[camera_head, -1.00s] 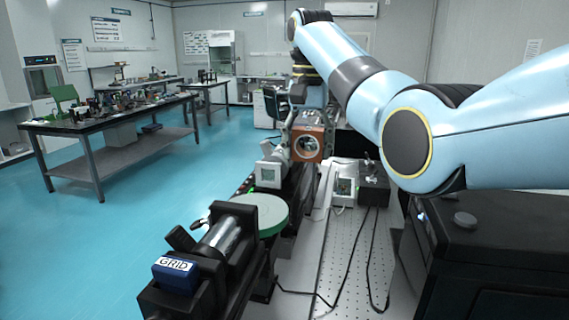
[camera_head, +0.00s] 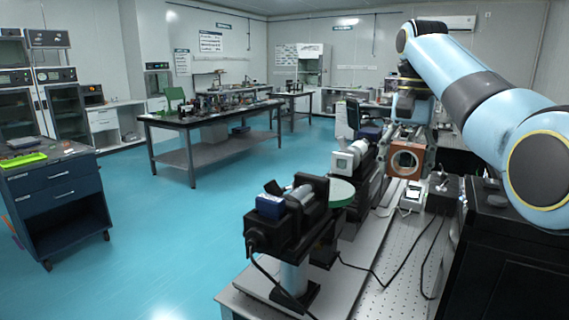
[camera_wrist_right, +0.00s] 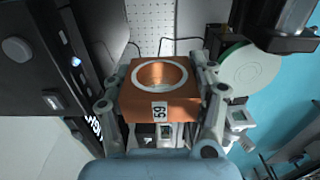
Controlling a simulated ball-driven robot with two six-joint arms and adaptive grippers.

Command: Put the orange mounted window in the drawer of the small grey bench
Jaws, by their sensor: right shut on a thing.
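The orange mounted window (camera_head: 420,160) is a square block with a round ringed opening. In the right wrist view it (camera_wrist_right: 183,101) has a label reading 59 and sits between both fingers. The gripper's fingers (camera_wrist_right: 160,82) lie along the block's left and right sides in the wrist view. My left gripper is not in view.
A dark blue wheeled drawer cabinet (camera_head: 60,195) with a green tray (camera_head: 22,159) stands at the left. A long dark table (camera_head: 205,116) crosses the middle back. Optics and cables crowd the perforated bench (camera_head: 400,262) at the right. The blue floor (camera_head: 180,235) between is clear.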

